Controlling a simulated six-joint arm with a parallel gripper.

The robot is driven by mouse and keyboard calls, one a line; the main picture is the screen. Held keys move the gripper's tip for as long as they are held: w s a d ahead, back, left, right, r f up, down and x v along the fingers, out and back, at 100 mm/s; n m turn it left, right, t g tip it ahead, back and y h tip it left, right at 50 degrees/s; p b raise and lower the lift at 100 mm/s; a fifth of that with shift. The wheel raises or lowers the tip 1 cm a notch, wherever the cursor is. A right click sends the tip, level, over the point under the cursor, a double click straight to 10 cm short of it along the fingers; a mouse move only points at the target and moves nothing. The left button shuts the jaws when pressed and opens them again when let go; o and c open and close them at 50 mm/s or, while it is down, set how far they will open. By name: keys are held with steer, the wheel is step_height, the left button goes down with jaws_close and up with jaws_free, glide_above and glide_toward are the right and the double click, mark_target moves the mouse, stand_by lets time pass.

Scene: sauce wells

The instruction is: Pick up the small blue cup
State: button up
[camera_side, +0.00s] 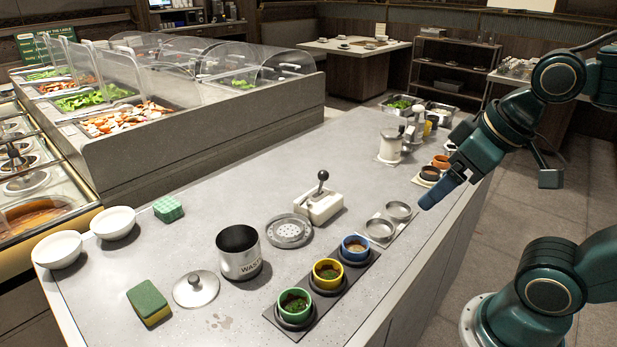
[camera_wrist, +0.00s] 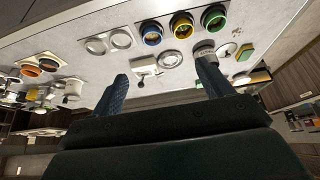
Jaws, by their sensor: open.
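The small blue cup (camera_side: 355,249) stands in a dark tray (camera_side: 268,313) on the grey counter, at the far end of a row with a yellow cup (camera_side: 328,275) and a green cup (camera_side: 294,305). It holds a tan sauce. In the wrist view the blue cup (camera_wrist: 152,33) is at the top, left of the yellow cup. My gripper (camera_side: 432,199) is up and to the right of the blue cup in the side view, above the counter's right edge, apart from it. In the wrist view my gripper's fingers (camera_wrist: 165,82) are spread with nothing between them.
Two empty metal wells (camera_side: 380,230) sit just beyond the blue cup. A metal waste canister (camera_side: 239,252), a perforated strainer disc (camera_side: 289,231) and a lever device (camera_side: 319,203) stand left of the cups. Orange and dark cups (camera_side: 430,174) stand farther back. The front counter edge is clear.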

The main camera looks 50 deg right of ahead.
steer(key=w+d+f+m+g, duration=0.1)
steer(key=w+f+m, duration=0.2)
steer(key=w+m, duration=0.2)
steer(key=w+d+f+m+g, duration=0.2)
steer(key=w+m, duration=0.3)
steer(key=m, duration=0.6)
steer(key=w+d+f+m+g+y, duration=0.1)
steer(key=w+f+m, duration=0.3)
steer(key=m, duration=0.4)
steer(key=shift+w+d+f+m+g, duration=0.3)
steer(key=shift+w+d+m+g, duration=0.1)
steer(key=shift+w, duration=0.25)
steer(key=shift+w+a+f, duration=0.1)
steer(key=shift+a+f, duration=0.05)
steer(key=shift+f, duration=1.25)
steer(key=shift+w+a+f, duration=0.1)
steer(key=shift+a+f, duration=0.1)
steer(key=shift+f, duration=1.25)
steer(key=shift+w+a+f, duration=0.1)
steer(key=shift+a+f, duration=0.05)
steer(key=shift+f, duration=1.25)
